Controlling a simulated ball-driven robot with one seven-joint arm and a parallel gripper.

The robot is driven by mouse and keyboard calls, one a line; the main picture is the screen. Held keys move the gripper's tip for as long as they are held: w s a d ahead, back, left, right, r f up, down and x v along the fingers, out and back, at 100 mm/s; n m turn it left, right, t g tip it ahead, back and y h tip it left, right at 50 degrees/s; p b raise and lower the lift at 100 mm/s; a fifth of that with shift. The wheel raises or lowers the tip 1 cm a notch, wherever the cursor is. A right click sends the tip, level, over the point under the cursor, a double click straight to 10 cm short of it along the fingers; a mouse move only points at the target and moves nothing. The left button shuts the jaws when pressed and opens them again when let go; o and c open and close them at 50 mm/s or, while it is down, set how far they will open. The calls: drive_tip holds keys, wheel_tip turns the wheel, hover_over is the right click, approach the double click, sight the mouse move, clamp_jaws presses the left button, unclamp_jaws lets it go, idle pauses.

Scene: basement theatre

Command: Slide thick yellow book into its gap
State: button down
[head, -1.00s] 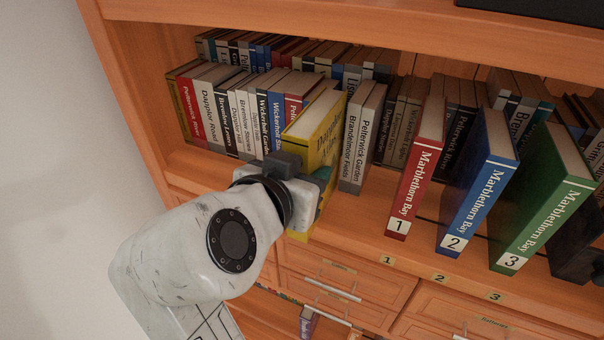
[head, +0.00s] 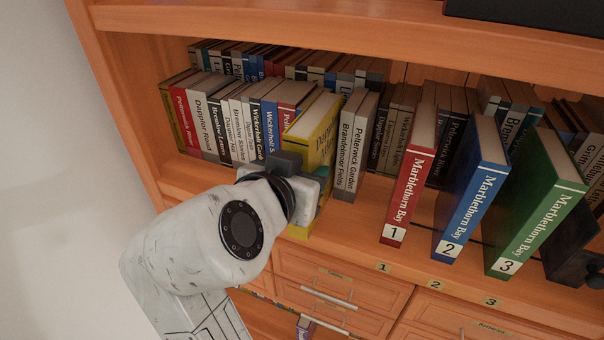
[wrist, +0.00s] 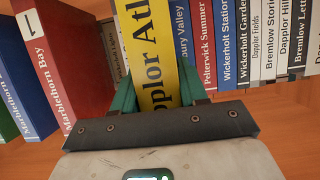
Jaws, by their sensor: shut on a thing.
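The thick yellow book (head: 317,128) stands upright, partly between the books of the front row, with its front part sticking out past their spines. Its spine shows in the wrist view (wrist: 152,45). My gripper (wrist: 157,90) is shut on this book, a teal finger on each side of the spine. In the head view my gripper (head: 318,185) hides the lower spine. The red-and-white Pelterwick Summer book (wrist: 203,45) and a blue book (wrist: 181,35) stand on one side. The grey Brandelmoor Fields book (head: 345,150) stands on the other. The gap's depth behind the yellow book is hidden.
Red (head: 410,185), blue (head: 470,195) and green (head: 535,205) Marblethorn Bay books stand to the right, sticking out toward the shelf edge. A shelf board (head: 300,25) runs above the row. Drawers (head: 340,285) lie below.

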drive_tip(key=shift+w+d+r, duration=0.1)
drive_tip(key=shift+w+d, duration=0.25)
drive_tip(key=shift+w, duration=0.6)
drive_tip(key=shift+w+d+f, duration=0.1)
drive_tip(key=shift+w+d, duration=0.2)
drive_tip(key=shift+w, duration=0.6)
drive_tip(key=shift+w+d+r, duration=0.1)
drive_tip(key=shift+w+d, duration=0.25)
drive_tip(key=shift+w, duration=0.6)
drive_tip(key=c, duration=0.5)
unclamp_jaws()
drive_tip(key=b+v, duration=0.2)
drive_tip(key=v, duration=0.8)
drive_tip(key=shift+s+a+r, duration=0.1)
drive_tip(key=shift+s+a, duration=0.05)
drive_tip(key=shift+s, duration=0.25)
